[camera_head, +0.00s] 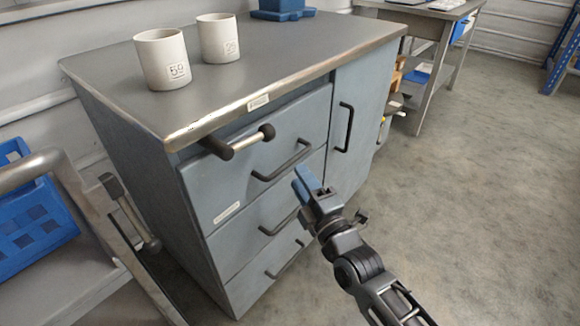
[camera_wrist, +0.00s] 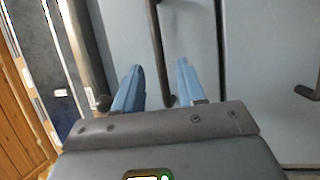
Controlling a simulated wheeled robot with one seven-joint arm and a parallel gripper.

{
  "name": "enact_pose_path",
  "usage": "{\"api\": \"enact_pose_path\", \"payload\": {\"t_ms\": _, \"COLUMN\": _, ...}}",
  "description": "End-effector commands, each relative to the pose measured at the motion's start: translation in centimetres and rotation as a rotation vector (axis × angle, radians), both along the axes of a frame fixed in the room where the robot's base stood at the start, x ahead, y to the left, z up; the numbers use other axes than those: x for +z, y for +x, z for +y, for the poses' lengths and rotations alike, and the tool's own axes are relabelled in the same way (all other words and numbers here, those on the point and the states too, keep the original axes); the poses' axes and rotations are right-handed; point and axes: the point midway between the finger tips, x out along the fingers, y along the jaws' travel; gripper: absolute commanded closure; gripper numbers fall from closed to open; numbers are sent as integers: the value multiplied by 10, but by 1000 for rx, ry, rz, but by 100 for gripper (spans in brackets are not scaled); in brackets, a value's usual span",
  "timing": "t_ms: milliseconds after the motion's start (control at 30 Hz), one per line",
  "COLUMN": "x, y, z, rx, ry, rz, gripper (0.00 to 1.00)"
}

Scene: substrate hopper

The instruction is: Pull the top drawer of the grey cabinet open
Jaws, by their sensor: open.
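The grey cabinet (camera_head: 262,185) has a stack of drawers at left and a door at right. The top drawer (camera_head: 225,185) looks shut or nearly so. Its dark bow handle (camera_head: 283,163) runs across its front. My gripper (camera_head: 306,182), with blue fingers, is in front of the drawers, near the right end of that handle. In the wrist view my gripper (camera_wrist: 157,82) is open and empty, and the top drawer's handle (camera_wrist: 158,35) appears between the fingers. I cannot tell whether they touch it. The second drawer's handle (camera_wrist: 308,93) is at the right.
A bar with black knobs (camera_head: 240,142) juts out at the worktop edge above the top drawer. Two white cups (camera_head: 163,60) (camera_head: 218,38) and a blue object (camera_head: 282,8) stand on the worktop. A cart with a blue crate (camera_head: 35,225) is at left. The floor at right is clear.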

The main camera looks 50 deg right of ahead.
Motion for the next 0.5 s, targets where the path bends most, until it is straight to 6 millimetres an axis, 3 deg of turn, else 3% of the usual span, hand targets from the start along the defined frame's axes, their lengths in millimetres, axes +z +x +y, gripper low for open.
{"api": "enact_pose_path", "payload": {"t_ms": 233, "x": 7, "y": 36, "z": -15, "rx": 1, "ry": 0, "rz": -4, "gripper": 60}}
{"api": "enact_pose_path", "payload": {"t_ms": 500, "x": 11, "y": 54, "z": -22, "rx": 1, "ry": 1, "rz": -2, "gripper": 60}}
